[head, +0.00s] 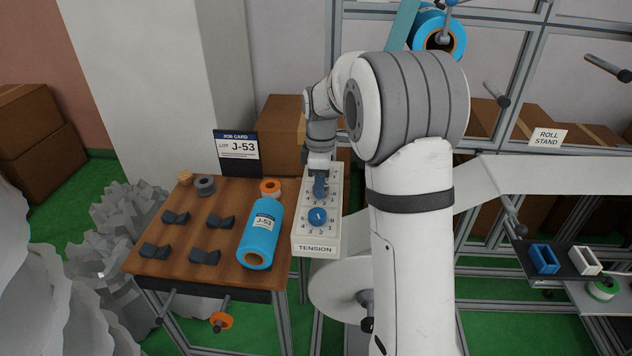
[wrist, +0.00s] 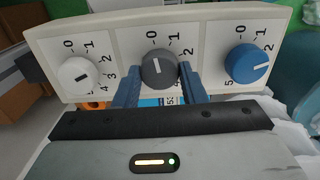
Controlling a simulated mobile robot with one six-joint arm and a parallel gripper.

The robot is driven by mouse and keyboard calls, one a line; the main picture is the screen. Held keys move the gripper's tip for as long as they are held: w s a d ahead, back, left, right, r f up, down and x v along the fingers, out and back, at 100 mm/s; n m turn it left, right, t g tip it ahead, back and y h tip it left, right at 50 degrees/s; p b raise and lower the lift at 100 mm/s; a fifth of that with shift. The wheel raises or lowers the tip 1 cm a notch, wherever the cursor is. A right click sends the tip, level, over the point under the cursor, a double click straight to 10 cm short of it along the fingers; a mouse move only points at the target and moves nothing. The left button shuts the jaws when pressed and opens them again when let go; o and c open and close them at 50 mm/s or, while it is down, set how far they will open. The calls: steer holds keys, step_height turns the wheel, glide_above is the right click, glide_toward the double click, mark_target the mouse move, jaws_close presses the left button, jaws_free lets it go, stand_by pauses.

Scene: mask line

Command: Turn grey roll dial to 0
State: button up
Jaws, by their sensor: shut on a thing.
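The grey dial (wrist: 158,69) sits in the middle of a pale panel (wrist: 109,42) in the wrist view. Its white pointer line is nearly upright, tipped slightly left, roughly toward the printed 0 above it. My gripper (wrist: 158,79) is shut on the grey dial, one blue finger at each side. In the head view my gripper (head: 319,187) is over the panel marked TENSION (head: 315,249) and hides the grey dial.
A white dial (wrist: 78,76) is left of the grey one and a blue dial (wrist: 246,63) right of it. A wooden table (head: 185,257) beside the panel holds a blue roll (head: 260,238), a job card (head: 237,147) and several dark blocks.

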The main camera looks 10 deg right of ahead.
steer(key=shift+w+d+r, duration=0.1)
steer(key=shift+w+r, duration=0.05)
steer(key=shift+w, duration=0.05)
steer(key=o, duration=0.9)
steer(key=shift+c, duration=0.2)
steer(key=shift+o, duration=0.6)
step_height(320, 180, up, 7)
steer(key=shift+r, duration=0.25)
steer(key=shift+s, duration=0.1)
